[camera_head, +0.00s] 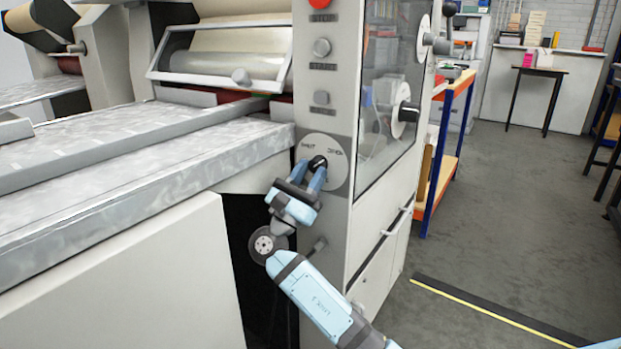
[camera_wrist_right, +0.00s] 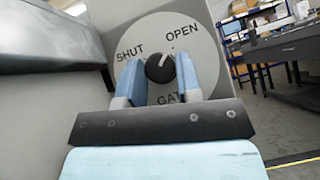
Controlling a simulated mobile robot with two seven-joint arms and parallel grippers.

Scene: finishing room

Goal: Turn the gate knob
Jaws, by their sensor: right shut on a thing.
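The gate knob (camera_wrist_right: 160,68) is a small black round knob with a white pointer line. It sits at the middle of a pale grey disc (camera_wrist_right: 135,38) marked SHUT, OPEN and GATE. In the wrist view the pointer slants up and right, roughly toward OPEN. My right gripper (camera_wrist_right: 161,73) has its two blue fingers on either side of the knob, shut on it. In the head view the disc (camera_head: 338,152) is on the machine's front panel, and my right gripper (camera_head: 313,172) reaches it from below, partly hiding the knob. My left gripper is not in view.
Above the disc, the panel (camera_head: 342,70) carries two grey knobs and a red button (camera_head: 320,3). A metal-topped bed (camera_head: 100,190) extends left. A glazed door (camera_head: 392,90) is on the right. The floor (camera_head: 500,220) at right is open, with a black and yellow strip (camera_head: 490,312).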

